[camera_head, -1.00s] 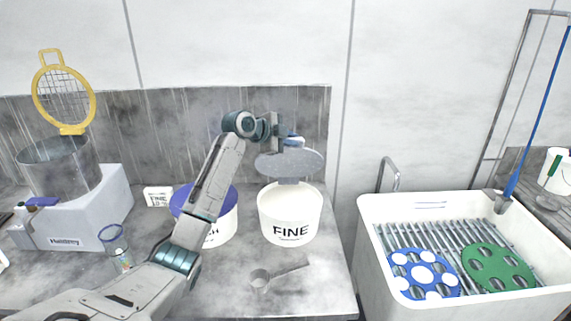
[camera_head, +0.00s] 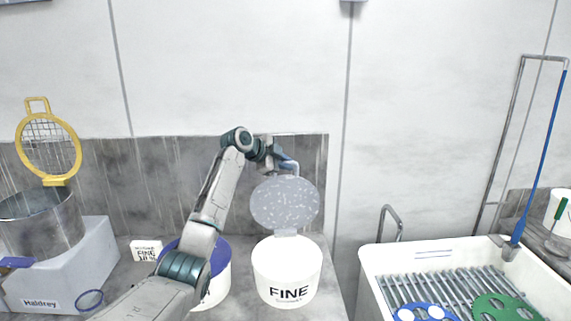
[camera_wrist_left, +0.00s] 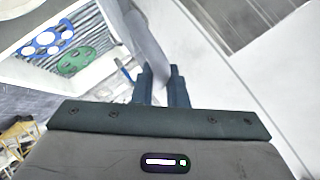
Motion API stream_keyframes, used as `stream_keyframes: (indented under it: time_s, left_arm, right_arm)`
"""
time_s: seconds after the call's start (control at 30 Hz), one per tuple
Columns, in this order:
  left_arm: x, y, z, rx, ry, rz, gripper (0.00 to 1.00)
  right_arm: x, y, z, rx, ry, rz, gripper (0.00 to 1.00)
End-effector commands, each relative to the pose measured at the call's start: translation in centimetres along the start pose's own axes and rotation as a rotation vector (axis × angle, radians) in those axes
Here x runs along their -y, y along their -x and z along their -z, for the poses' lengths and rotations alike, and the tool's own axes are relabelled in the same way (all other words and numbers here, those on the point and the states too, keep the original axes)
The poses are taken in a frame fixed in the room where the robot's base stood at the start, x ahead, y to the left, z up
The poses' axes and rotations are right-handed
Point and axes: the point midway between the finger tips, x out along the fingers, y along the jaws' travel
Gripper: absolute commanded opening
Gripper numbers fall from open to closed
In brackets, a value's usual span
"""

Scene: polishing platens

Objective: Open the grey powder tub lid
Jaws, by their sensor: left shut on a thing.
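The white powder tub (camera_head: 270,268) marked FINE stands on the grey counter. Its round grey lid (camera_head: 285,203) is raised on the hinge and stands steeply tilted, with its speckled face toward me. My left gripper (camera_head: 287,166) is at the top edge of the lid, shut on it; the lid partly hides the fingers. In the left wrist view the two dark fingers (camera_wrist_left: 160,82) close on the lid's pale edge (camera_wrist_left: 146,38). My right gripper is not in view.
A blue-lidded tub (camera_head: 218,285) stands just left, partly behind my left arm. A white sink (camera_head: 368,262) with a rack and blue and green platens is at right. A grey machine (camera_head: 75,275) with a metal bowl and yellow-framed sieve (camera_head: 50,150) is at left.

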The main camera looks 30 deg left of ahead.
Motion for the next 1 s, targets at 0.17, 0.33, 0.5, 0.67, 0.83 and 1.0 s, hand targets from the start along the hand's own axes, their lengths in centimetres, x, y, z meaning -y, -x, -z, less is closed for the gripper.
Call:
stream_keyframes:
  time_s: [0.17,0.33,0.5,0.67,0.83,1.0]
  left_arm:
    - [-0.3,-0.2,-0.2,0.004,0.003,-0.006,0.00]
    - [-0.3,-0.2,-0.2,0.004,0.003,-0.006,0.28]
    - [-0.2,-0.1,-0.2,0.002,0.002,-0.004,0.34]
    - [-0.1,0.0,-0.1,0.002,0.001,-0.002,0.34]
    - [-0.2,1.6,-0.4,0.002,-0.001,0.001,0.34]
    - [-0.4,5.0,-0.6,0.004,-0.001,0.000,0.34]
  right_arm:
    - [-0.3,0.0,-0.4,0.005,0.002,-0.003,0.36]
    - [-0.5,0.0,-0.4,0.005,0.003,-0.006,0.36]
    - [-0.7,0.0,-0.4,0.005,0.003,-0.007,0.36]
    - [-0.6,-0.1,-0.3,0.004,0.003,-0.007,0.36]
    - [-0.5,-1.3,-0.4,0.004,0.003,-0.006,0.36]
    - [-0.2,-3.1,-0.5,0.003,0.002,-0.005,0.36]
